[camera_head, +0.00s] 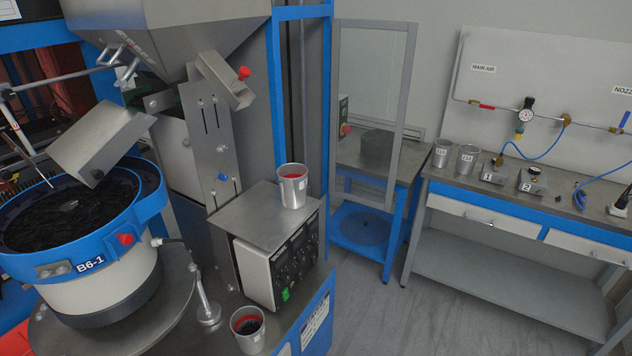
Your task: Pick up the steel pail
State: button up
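Several steel pails are in view, and I cannot tell which one the task names. One steel pail (293,190) with a red inside stands upright on a metal plate on top of the control box. A second pail (251,342) with a red inside and dark contents stands lower, at the front of the machine base. Two more pails stand side by side on the right-hand bench: the left one (441,156) and the right one (466,161), each with a small label. My gripper is not in view.
A blue-rimmed bowl feeder (90,275) full of dark parts fills the left, below a steel hopper (190,30). The control box (280,262) has knobs. The workbench (520,198) holds two small numbered boxes and blue hoses. Grey floor (375,310) is free between machine and bench.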

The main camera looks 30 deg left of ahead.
aim_at(247, 323)
jog(key=i+u, duration=0.2)
jog(key=i, duration=0.4)
jog(key=i+l+u, duration=0.15)
jog(key=i, duration=0.45)
jog(key=i+u, duration=0.2)
jog(key=u, duration=0.2)
jog(key=i+u, duration=0.2)
jog(key=u, duration=0.2)
jog(key=i+l+u, duration=0.1)
jog(key=u, duration=0.3)
jog(key=i+l+u, duration=0.15)
jog(key=i+u, duration=0.25)
jog(key=i+l+u, duration=0.1)
jog(key=u, duration=0.3)
jog(key=i+l+u, duration=0.15)
jog(key=u, duration=1.85)
jog(key=i+j, duration=0.2)
jog(key=j, duration=0.15)
jog(key=i+j+z, duration=0.1)
jog(key=i+j, duration=0.25)
jog(key=j, duration=0.3)
jog(key=i+j+z, duration=0.1)
jog(key=j, duration=0.25)
jog(key=i+l, duration=0.05)
jog(key=i, duration=0.05)
